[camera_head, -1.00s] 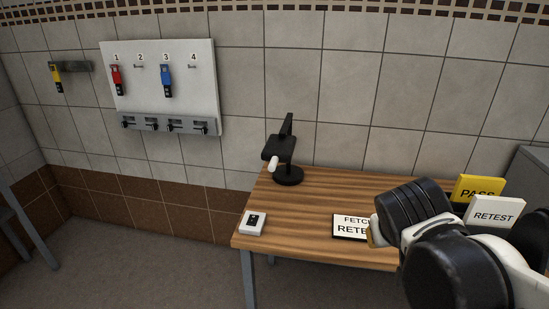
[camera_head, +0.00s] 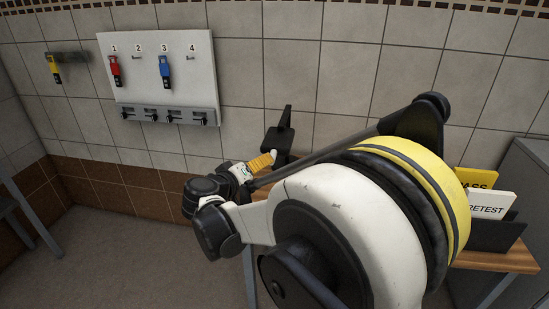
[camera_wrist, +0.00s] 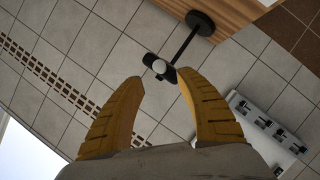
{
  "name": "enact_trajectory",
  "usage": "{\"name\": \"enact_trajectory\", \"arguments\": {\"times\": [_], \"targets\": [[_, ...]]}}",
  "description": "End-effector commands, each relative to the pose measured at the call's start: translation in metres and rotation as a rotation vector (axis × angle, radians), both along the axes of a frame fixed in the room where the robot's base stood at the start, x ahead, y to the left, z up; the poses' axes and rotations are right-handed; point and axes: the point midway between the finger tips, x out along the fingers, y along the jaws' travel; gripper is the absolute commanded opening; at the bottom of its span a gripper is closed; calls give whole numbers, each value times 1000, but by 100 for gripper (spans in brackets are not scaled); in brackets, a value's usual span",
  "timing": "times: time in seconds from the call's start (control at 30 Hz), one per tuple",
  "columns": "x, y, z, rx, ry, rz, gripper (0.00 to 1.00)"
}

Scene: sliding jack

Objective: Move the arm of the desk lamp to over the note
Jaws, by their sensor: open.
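The black desk lamp (camera_head: 282,130) stands on the wooden table near the tiled wall; my arm hides its lower part in the head view. My gripper (camera_wrist: 159,77) is open with yellow fingers. In the head view my gripper (camera_head: 270,158) is just in front of the lamp. The note is hidden behind my arm in the head view.
A white board (camera_head: 160,75) with numbered hooks, a red tag (camera_head: 114,68) and a blue tag (camera_head: 164,68) hangs on the wall at left. A RETEST card (camera_head: 489,208) and a yellow PASS card (camera_head: 474,180) stand at the table's right end (camera_head: 505,262).

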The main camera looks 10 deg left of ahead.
Motion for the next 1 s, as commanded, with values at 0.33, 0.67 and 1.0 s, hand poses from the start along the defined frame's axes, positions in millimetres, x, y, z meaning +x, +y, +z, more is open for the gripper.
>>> {"name": "enact_trajectory", "arguments": {"times": [0.33,0.67,1.0], "targets": [[60,-18,-20,0,1,-2,42],[75,-22,-22,0,1,0,42],[74,-22,-22,0,1,0,0]]}}
